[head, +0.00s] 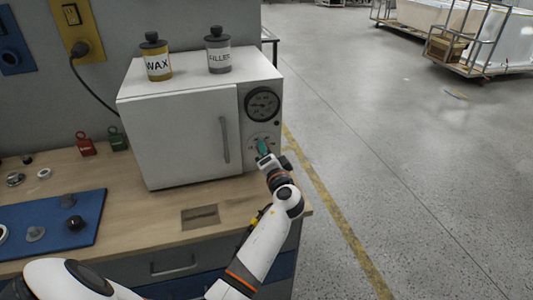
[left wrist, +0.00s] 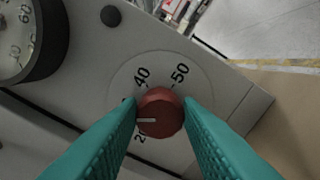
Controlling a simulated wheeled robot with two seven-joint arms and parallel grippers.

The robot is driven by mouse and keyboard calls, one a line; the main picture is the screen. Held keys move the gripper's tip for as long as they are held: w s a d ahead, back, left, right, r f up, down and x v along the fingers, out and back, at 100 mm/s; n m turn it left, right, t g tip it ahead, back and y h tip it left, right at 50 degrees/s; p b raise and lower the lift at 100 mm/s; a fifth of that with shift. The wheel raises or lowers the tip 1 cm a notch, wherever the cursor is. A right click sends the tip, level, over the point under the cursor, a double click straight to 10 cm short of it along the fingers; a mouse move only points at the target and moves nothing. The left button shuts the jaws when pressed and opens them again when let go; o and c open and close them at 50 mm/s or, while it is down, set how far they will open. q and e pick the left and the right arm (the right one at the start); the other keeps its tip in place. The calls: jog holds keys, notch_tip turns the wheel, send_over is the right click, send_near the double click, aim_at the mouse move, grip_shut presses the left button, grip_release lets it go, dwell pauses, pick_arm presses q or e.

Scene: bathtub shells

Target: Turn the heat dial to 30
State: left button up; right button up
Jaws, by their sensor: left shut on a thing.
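The heat dial is a round red knob (left wrist: 160,112) on the light control plate of the white oven (head: 180,130). In the left wrist view its white pointer line points left, just above a partly covered "20"; "40" and "50" (left wrist: 180,75) show above the knob. The mark between 20 and 40 is hidden by a finger. My left gripper (head: 263,150), with teal fingers, is shut on the knob, one finger on each side. It also shows in the left wrist view (left wrist: 160,118). In the head view the gripper covers the knob. My right gripper is out of view.
A round gauge (head: 262,104) sits above the dial. A WAX bottle (head: 157,63) and a FILLER bottle (head: 219,56) stand on the oven. A blue mat (head: 90,210) with small parts lies on the wooden bench (head: 150,215).

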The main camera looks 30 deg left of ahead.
pick_arm(q)
jog(key=shift+r, duration=0.15)
jog(key=o, duration=0.7)
jog(key=shift+o, duration=1.4)
jog(key=shift+w, duration=0.1)
jog(key=b+v, duration=0.1)
jog(key=v, duration=0.4)
jog(key=b+v, duration=0.1)
jog(key=v, duration=0.4)
jog(key=shift+s+d+f+b, duration=0.2)
jog(key=shift+d+f+b, duration=0.05)
jog(key=shift+d+b, duration=0.05)
jog(key=shift+s+d+r, duration=0.1)
jog(key=shift+s+d, duration=0.35)
